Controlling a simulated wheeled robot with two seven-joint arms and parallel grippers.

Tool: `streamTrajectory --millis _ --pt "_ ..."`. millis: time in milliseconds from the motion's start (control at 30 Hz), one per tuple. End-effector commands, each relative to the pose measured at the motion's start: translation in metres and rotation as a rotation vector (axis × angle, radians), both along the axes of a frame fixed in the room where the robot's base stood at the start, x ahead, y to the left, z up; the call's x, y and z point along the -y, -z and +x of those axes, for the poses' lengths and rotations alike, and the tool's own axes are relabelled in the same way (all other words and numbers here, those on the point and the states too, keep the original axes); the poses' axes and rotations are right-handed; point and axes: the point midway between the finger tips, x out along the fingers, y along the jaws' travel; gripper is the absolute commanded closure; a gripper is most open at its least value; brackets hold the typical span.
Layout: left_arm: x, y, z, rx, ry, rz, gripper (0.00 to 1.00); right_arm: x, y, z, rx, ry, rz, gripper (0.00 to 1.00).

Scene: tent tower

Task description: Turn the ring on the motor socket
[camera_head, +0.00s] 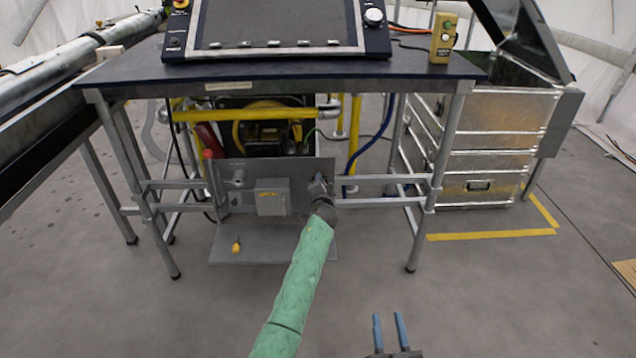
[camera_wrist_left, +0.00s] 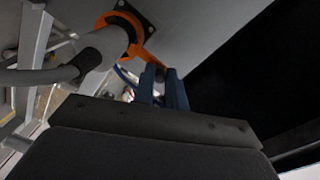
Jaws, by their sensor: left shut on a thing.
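A grey panel (camera_head: 222,200) under the table carries sockets and a grey box (camera_head: 271,197). My left arm, in a green sleeve, reaches to the socket (camera_head: 318,187) at the panel's right. In the left wrist view, an orange ring (camera_wrist_left: 133,32) with a lever surrounds a thick grey plug (camera_wrist_left: 103,50) at the panel face. My left gripper (camera_wrist_left: 163,72) has its blue fingers shut on the ring's lever. My left fingers are hard to make out in the head view. My right gripper (camera_head: 388,316) is open and empty, low in front, away from the panel.
The dark table top (camera_head: 270,68) overhangs the panel, with grey legs at both sides. A small yellow-tipped item (camera_head: 236,246) stands on the plate below. Silver drawers (camera_head: 490,140) stand at the right. The floor in front is clear.

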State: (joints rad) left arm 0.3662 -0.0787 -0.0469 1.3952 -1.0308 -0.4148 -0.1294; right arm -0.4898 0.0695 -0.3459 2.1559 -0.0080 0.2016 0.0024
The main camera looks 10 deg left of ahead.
Motion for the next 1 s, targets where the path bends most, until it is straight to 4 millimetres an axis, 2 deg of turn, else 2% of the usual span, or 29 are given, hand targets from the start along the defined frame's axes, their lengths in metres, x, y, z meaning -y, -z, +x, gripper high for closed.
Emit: streamTrajectory --millis 600,633,700,1000 --pt "0.0034 -0.0001 0.0010 -0.011 0.002 0.038 1.00 -0.0004 0.0059 0.0004 -0.015 -0.001 -0.004 0.64" --pt "0.0034 -0.0001 0.0010 -0.011 0.002 0.038 0.81 -0.0004 0.0058 0.0003 -0.015 -0.001 -0.004 0.64" --pt "0.0032 0.0000 0.0009 -0.011 0.002 0.037 0.67 -0.0004 0.0058 0.0002 -0.015 -0.001 -0.004 0.64" --pt "0.0027 0.0001 0.0003 -0.011 0.001 0.037 0.65 -0.0002 0.0035 0.0000 -0.011 0.000 -0.002 0.64"
